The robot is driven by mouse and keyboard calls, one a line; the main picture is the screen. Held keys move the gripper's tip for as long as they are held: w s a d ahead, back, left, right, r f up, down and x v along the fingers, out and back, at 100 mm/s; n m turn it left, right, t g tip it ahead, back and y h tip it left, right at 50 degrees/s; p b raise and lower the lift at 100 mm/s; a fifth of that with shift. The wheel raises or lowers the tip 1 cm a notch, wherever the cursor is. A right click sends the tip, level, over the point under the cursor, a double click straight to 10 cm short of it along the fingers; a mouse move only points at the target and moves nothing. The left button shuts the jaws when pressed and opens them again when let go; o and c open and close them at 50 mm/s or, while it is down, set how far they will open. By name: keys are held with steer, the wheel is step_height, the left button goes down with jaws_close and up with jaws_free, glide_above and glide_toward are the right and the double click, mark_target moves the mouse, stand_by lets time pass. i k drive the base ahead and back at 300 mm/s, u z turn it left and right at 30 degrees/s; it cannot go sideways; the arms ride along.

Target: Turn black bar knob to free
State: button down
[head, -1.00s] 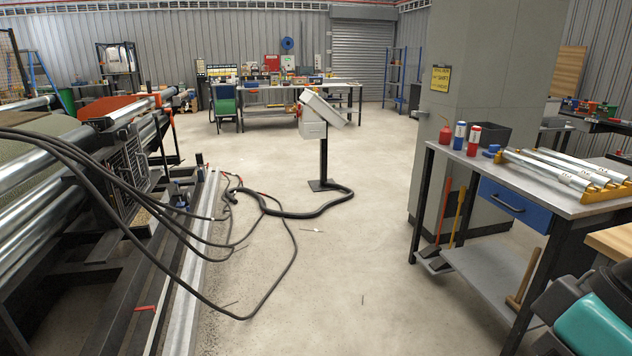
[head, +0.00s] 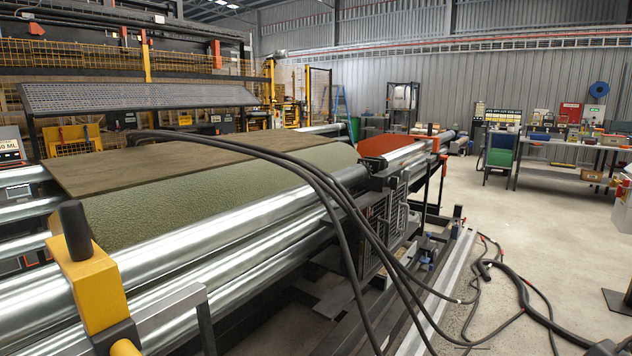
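I cannot make out a black bar knob for certain in the head view. A black upright cylinder (head: 75,230) stands on a yellow block (head: 98,292) at the near left, beside the steel rollers; I cannot tell whether it is a knob. Part of a pale grey box (head: 623,205) shows at the right edge, and no knob can be seen on it. My gripper is not in view.
A machine with shiny rollers (head: 240,265) and a green turf roll (head: 190,200) fills the left and middle. Black hoses (head: 345,215) arch over it and trail onto the floor. A workbench (head: 575,145) stands at the back right. Open concrete floor (head: 530,230) lies at the right.

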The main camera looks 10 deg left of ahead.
mark_target(392, 182)
steer(key=u, duration=0.1)
steer(key=i, duration=0.25)
steer(key=u, duration=0.1)
steer(key=k, duration=0.6)
steer(key=z, duration=0.55)
steer(key=i, duration=0.75)
steer(key=z, duration=0.65)
steer(key=i, duration=0.95)
steer(key=u, duration=0.7)
steer(key=i, duration=1.1)
steer(key=u, duration=0.8)
